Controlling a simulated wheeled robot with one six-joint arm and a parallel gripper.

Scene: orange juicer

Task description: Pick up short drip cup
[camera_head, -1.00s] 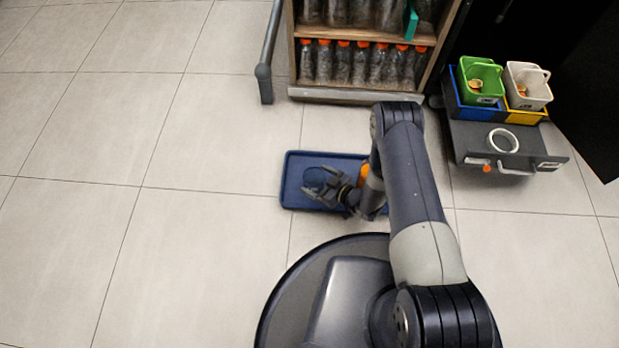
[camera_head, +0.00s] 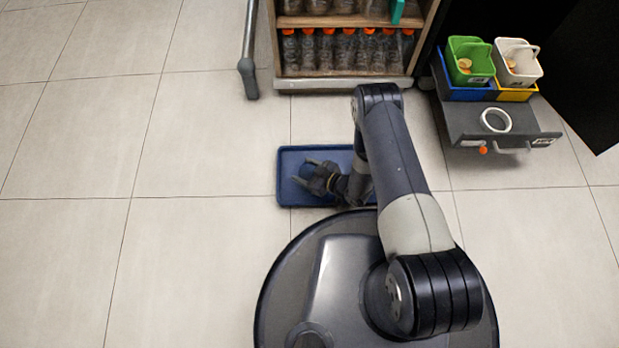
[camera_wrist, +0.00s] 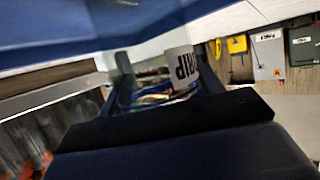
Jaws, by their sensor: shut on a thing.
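My gripper (camera_head: 307,173) is over the left part of a blue tray (camera_head: 285,153) in the head view. In the wrist view its fingers are shut on the short drip cup (camera_wrist: 181,65), a clear-looking cup with a white label. The dark lettering on the label looks upside down and is only partly readable. In the head view the cup is hard to make out between the fingers against the blue. I cannot tell there whether it touches the tray. My arm covers the tray's right end.
A wooden shelf (camera_head: 350,78) of bottles with orange caps stands behind the tray. At right, a green basket (camera_head: 466,60) and a white basket (camera_head: 516,62) sit above a dark drawer (camera_head: 520,128) with a white ring (camera_head: 496,120). The floor at left is clear.

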